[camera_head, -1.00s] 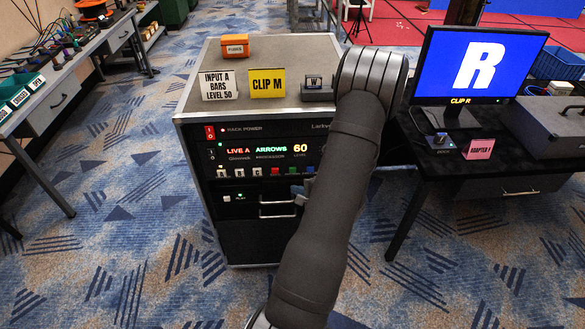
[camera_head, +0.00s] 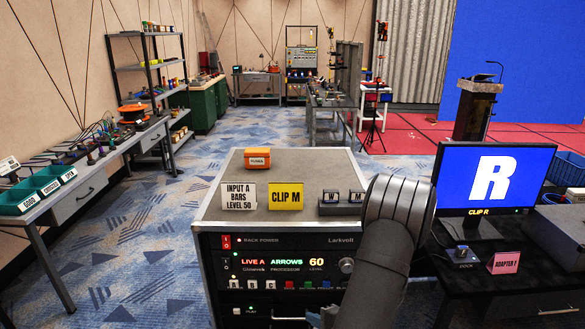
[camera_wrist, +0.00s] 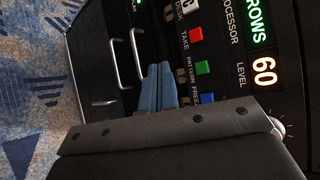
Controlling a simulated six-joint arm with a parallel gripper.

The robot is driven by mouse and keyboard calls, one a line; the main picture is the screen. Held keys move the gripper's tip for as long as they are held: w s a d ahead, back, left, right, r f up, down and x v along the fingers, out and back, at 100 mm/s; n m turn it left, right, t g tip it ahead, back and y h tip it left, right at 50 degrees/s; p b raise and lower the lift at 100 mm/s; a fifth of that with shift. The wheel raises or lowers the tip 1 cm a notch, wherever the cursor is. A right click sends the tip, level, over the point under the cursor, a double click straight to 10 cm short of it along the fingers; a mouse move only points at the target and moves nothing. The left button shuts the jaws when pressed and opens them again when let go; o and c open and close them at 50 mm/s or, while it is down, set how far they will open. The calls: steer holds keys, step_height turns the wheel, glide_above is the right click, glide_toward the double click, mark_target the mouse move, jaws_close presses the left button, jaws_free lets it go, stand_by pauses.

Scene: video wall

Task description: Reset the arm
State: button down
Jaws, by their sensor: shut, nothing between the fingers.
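My gripper (camera_wrist: 158,70) shows in the wrist view as two blue fingers, shut with nothing between them. They are in front of the rack's face, beside the metal handles and the red, green and blue buttons. Whether they touch the panel I cannot tell. In the head view my arm (camera_head: 385,250) rises at the rack's right front, with its bend above the rack's right edge. The gripper is mostly hidden there behind the arm; a bit of blue shows at the bottom edge.
The rack (camera_head: 225,215) bears an orange box (camera_head: 258,158), an "INPUT A" card (camera_head: 239,197), a "CLIP M" card (camera_head: 286,196) and W and M blocks (camera_head: 342,209). Its display reads LIVE A, ARROWS, 60. A monitor (camera_head: 494,188) showing R stands right. Carpet (camera_head: 130,250) is clear left.

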steer(key=shift+w, duration=2.8)
steer(key=shift+s+a+r+n+g, duration=1.35)
steer(key=shift+s+r, duration=2.15)
steer(key=shift+s, duration=0.9)
steer(key=shift+s+a+r+n+g, duration=1)
steer(key=shift+s+r+n+g, duration=0.65)
steer(key=shift+s+r, duration=2.25)
steer(key=s+d+r+n+h, duration=0.1)
steer(key=s+d+r+h, duration=0.1)
steer(key=s, duration=0.3)
steer(key=s+d+r+n+h, duration=0.1)
steer(key=s+d+r+h, duration=0.1)
steer(key=s+h, duration=0.3)
steer(key=s+d+r+n+t+h, duration=0.1)
steer(key=s+d+h, duration=0.1)
steer(key=s, duration=0.3)
steer(key=shift+s+d+r+h, duration=0.3)
steer(key=shift+s+r+h, duration=0.1)
steer(key=shift+h, duration=0.3)
